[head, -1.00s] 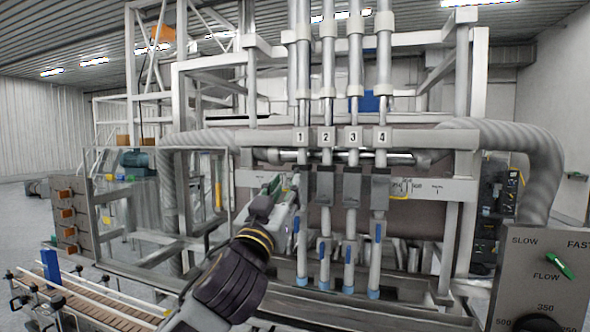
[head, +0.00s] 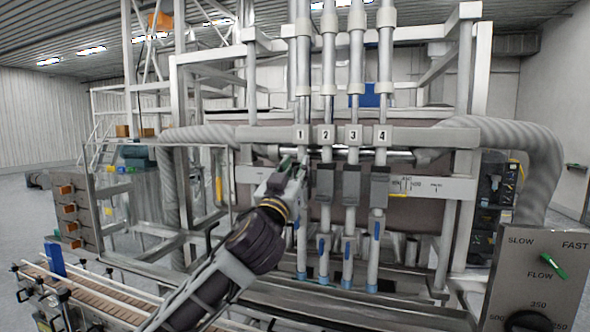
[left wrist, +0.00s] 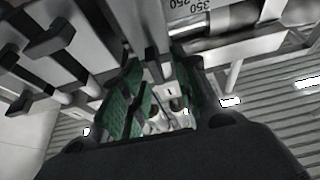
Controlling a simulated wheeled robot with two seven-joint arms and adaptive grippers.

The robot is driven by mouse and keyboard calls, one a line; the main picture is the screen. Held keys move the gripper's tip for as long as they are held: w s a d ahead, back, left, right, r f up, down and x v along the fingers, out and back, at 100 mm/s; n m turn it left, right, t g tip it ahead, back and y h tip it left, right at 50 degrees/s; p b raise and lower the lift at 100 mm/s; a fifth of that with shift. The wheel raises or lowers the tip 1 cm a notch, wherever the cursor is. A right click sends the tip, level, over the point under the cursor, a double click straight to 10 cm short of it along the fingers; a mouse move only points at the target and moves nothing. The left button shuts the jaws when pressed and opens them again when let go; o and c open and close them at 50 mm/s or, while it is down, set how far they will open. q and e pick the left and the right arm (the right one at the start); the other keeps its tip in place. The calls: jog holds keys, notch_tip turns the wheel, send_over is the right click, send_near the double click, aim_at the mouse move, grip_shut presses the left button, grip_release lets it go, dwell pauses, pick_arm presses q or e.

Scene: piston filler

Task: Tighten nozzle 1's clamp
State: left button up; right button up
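Nozzle 1 is the leftmost of a row of upright tubes, under the plate marked 1 (head: 300,135). In the left wrist view the green-padded fingers (left wrist: 158,92) stand apart. A grey upright piece lies between or just beyond them; I cannot tell whether they touch it. My right gripper is not in view.
Dark clamp blocks sit on nozzle 2 (head: 325,183), nozzle 3 (head: 351,190) and nozzle 4 (head: 379,188), close to the right of my gripper. A horizontal rail (head: 430,188) runs behind. A conveyor (head: 85,295) is lower left, a flow control panel (head: 541,265) lower right.

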pick_arm(q)
grip_shut()
jog(key=shift+m+h, duration=0.3)
jog(key=shift+m, duration=0.4)
jog(key=shift+d+m+g+h+p, duration=0.1)
jog(key=shift+m+g+h+p, duration=0.45)
jog(key=shift+m, duration=0.7)
jog(key=shift+d+m+g+h+p, duration=0.1)
jog(key=shift+m+g+h+p, duration=0.15)
jog(key=shift+m+h+p, duration=0.75)
jog(key=shift+s+d+f+m+g+h+p, duration=0.15)
jog(key=shift+m+g, duration=0.85)
jog(key=shift+m, duration=1.75)
jog(key=shift+w+d+f+m+g+h+p, duration=0.15)
jog(key=shift+m+g, duration=0.85)
jog(key=shift+m, duration=1.75)
jog(key=shift+s+f+m+g+h+p, duration=0.2)
jog(key=shift+m+g, duration=0.8)
jog(key=shift+m, duration=1.75)
jog(key=shift+f, duration=0.1)
